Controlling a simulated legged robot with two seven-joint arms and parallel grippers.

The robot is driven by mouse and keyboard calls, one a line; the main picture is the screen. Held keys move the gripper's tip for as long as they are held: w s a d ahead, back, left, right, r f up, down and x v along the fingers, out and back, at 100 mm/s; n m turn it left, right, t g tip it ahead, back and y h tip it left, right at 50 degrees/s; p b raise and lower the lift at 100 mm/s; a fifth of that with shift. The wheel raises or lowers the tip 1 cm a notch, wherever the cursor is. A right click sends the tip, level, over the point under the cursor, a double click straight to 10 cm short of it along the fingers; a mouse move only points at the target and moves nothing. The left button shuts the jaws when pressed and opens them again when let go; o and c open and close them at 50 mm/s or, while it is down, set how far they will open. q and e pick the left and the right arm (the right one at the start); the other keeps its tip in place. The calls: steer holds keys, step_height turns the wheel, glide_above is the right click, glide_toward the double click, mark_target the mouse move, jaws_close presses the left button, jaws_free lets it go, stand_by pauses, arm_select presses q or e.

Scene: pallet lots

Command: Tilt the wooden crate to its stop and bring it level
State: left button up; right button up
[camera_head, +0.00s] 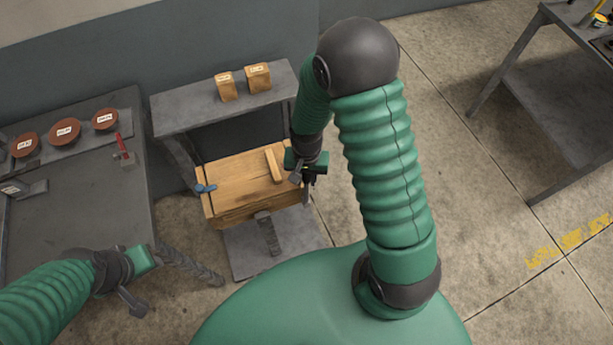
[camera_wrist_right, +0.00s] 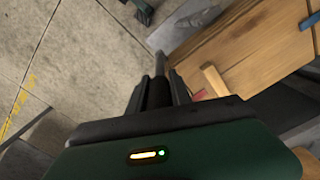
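The wooden crate (camera_head: 236,182) sits on a grey post over a floor plate, below the shelf. Its top shows planks with a raised wooden bar (camera_head: 273,165) near the right end; a blue handle (camera_head: 205,188) is at its left end. I cannot tell its exact tilt. My right gripper (camera_head: 309,178) is at the crate's right end, pointing down. In the right wrist view its dark fingers (camera_wrist_right: 158,92) are close together beside the crate (camera_wrist_right: 245,50); whether they grip anything is unclear. My left gripper (camera_head: 135,300) is by the left table, away from the crate; its fingers are unclear.
A grey shelf (camera_head: 190,110) behind the crate bears two small wooden blocks (camera_head: 242,81). A grey table (camera_head: 75,215) at the left holds reddish discs (camera_head: 65,132) and a red-handled tool (camera_head: 121,148). Another table (camera_head: 535,90) stands far right. The floor between is clear.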

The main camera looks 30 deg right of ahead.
steer(key=shift+d, duration=0.15)
steer(key=shift+c, duration=1.2)
jaws_close()
steer(key=shift+a, duration=0.2)
steer(key=shift+w+r, duration=0.1)
steer(key=shift+w, duration=0.05)
